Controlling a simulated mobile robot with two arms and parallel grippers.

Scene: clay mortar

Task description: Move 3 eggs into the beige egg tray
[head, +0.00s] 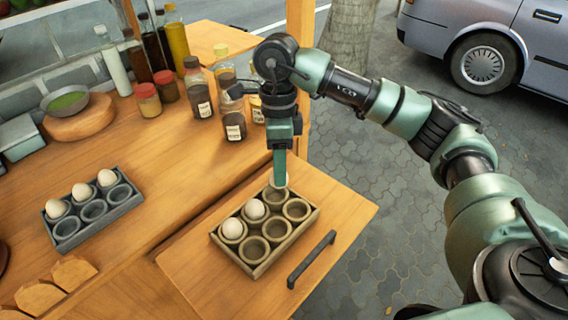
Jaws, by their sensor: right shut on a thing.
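The beige egg tray (266,258) sits on the wooden side board in the middle. Two white eggs, a front one (232,229) and one behind it (254,209), rest in cups along its left row. My right gripper (280,172) points down at the tray's back end and is shut on a third white egg (284,181). That egg is mostly hidden by the fingers and is at or just above the back left cup; I cannot tell if it touches. The right-row cups are empty. My left gripper is not in view.
A dark grey egg tray (99,226) on the counter holds several eggs in its back row; its front cups are empty. A black handle (311,259) lies on the board right of the beige tray.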

